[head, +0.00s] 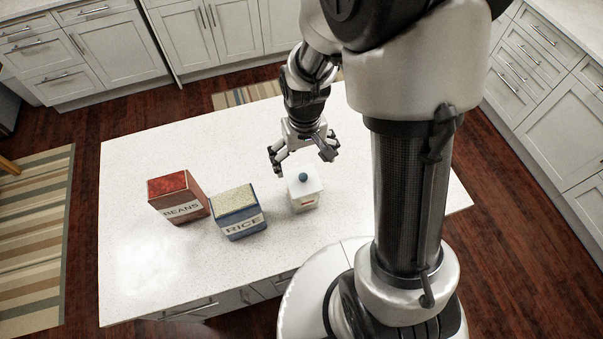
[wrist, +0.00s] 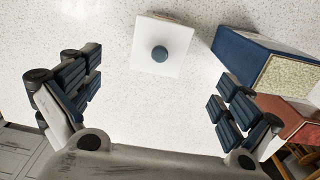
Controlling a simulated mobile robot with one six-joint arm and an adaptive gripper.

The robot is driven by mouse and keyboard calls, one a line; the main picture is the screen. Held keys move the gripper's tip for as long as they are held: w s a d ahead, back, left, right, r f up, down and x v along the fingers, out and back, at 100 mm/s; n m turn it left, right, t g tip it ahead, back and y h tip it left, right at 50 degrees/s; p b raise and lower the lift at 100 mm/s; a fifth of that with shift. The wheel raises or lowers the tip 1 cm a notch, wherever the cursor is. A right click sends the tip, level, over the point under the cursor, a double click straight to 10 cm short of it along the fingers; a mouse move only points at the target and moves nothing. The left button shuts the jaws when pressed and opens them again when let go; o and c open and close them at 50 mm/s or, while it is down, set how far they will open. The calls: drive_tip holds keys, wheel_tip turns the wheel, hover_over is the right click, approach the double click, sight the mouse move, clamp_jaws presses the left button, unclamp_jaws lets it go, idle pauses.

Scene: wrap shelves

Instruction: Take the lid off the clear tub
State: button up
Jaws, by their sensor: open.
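The clear tub (head: 305,203) stands upright on the white counter, pale, with a small label on its front. In the wrist view the lid (wrist: 147,34) and knob (wrist: 159,54) are at the upper middle, beyond the fingertips; the lid hides most of the tub. My gripper (head: 304,160) is open and empty, above the counter and just behind the tub in the head view. In the wrist view its fingers (wrist: 160,85) are spread wide, with only bare counter between them.
A blue RICE box (head: 240,222) stands close to the left of the tub in the head view. A red BEANS box (head: 182,205) stands farther left. The counter (head: 135,270) is clear at its left front and behind the boxes.

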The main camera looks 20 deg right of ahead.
sight(303, 176)
drive_tip(key=f, duration=0.9)
drive_tip(key=shift+w+f+b, duration=0.15)
drive_tip(key=shift+w+b, duration=0.05)
drive_tip(key=shift+b, duration=0.2)
drive_tip(key=c, duration=1)
